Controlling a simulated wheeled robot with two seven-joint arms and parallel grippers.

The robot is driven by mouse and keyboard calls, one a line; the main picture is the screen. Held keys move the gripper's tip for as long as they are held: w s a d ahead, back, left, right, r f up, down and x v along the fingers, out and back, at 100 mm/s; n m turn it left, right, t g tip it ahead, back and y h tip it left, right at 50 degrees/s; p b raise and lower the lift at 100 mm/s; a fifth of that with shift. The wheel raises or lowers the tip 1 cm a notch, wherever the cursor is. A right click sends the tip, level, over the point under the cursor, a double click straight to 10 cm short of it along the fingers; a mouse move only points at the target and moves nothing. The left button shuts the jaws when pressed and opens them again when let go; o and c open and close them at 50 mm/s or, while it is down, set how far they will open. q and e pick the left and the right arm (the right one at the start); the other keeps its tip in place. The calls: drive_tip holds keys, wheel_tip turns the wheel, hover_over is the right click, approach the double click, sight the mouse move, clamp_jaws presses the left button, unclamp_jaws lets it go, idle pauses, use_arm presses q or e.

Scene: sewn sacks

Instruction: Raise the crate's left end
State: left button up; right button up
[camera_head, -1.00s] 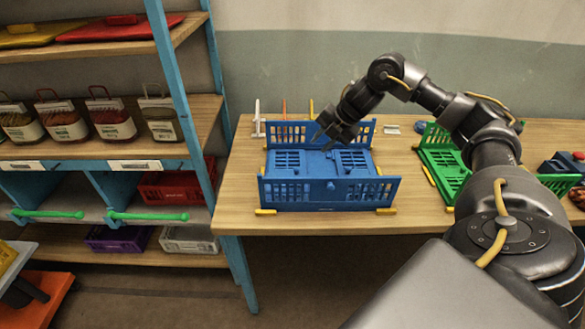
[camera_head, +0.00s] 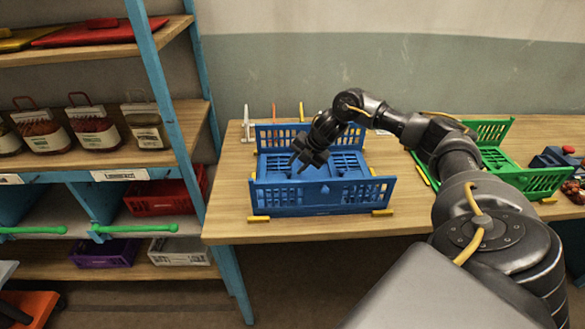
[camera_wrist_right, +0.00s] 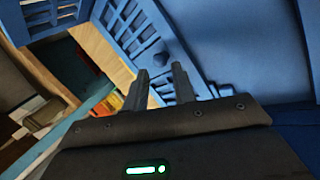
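The blue crate (camera_head: 322,197) stands on the wooden table with its front and back walls upright. Its left end (camera_head: 274,165) and right end (camera_head: 347,163) look folded down flat inside, as slatted panels. My right gripper (camera_head: 300,166) is over the inside of the crate, at the inner edge of the left end panel. In the right wrist view my right gripper (camera_wrist_right: 162,80) has its two fingers apart, with a blue slatted wall (camera_wrist_right: 135,35) ahead and nothing clearly between them. Whether a finger touches the panel I cannot tell. My left gripper is out of view.
A green crate (camera_head: 525,178) stands to the right on the table (camera_head: 410,222), with a dark blue item and red things beyond it. Yellow pieces (camera_head: 382,213) lie at the crate's front corners.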

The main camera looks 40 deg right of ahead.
sight(290, 173)
drive_tip(key=shift+x, duration=1.6)
clamp_jaws()
